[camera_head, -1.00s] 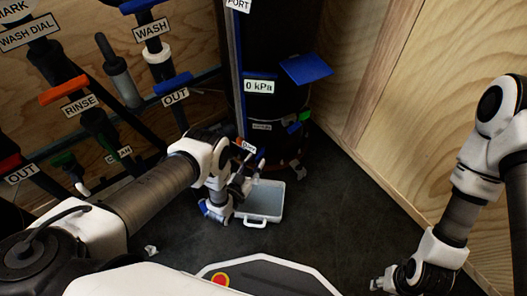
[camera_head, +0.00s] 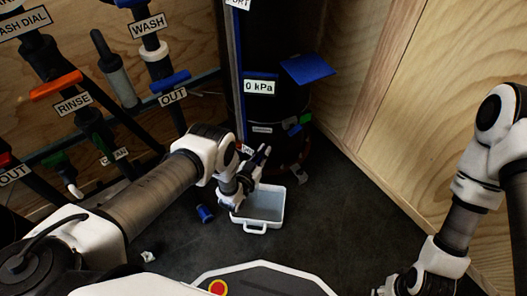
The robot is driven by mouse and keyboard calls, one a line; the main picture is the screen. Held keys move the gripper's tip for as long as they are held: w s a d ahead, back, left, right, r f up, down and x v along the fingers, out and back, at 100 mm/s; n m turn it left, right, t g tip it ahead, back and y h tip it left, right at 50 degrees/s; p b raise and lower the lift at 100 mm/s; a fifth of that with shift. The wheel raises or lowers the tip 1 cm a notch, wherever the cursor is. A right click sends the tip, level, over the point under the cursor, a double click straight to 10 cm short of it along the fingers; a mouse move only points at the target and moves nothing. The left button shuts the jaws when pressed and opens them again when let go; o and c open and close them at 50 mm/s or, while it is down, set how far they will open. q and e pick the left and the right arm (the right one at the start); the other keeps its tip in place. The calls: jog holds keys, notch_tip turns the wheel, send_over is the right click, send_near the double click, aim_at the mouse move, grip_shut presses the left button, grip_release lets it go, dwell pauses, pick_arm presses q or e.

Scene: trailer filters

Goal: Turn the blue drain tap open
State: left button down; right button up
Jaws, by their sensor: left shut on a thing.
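My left gripper (camera_head: 258,160) is at the foot of the tall black tank (camera_head: 275,100), just above a grey tray. It is shut at the spot where the drain tap sits. The tap is hidden behind its fingers, so I cannot make out its blue handle or its angle. A small label beside it is partly covered by my wrist. My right gripper (camera_head: 386,291) is low at the bottom edge, far from the tank and partly cut off, so its fingers are unclear.
The grey tray (camera_head: 248,224) with a front handle stands on the dark floor under my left gripper. A small blue cylinder (camera_head: 205,214) lies left of it. Pipes with coloured handles line the left; a wooden wall (camera_head: 420,110) stands right.

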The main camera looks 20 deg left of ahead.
pick_arm(q)
jog(key=shift+y, duration=0.3)
jog(key=n+y, duration=0.2)
jog(key=y, duration=0.1)
jog(key=shift+w+a, duration=0.1)
jog(key=shift+a, duration=0.05)
jog(key=shift+a+n+y, duration=0.2)
jog(key=shift+n+y, duration=0.45)
jog(key=shift+y, duration=0.25)
jog(key=shift+a+n+y, duration=0.2)
jog(key=shift+n+y, duration=0.45)
jog(key=shift+y, duration=0.25)
jog(key=c, duration=1.2)
grip_release()
jog(key=s+d, duration=0.2)
jog(key=s, duration=1)
jog(key=shift+d, duration=0.15)
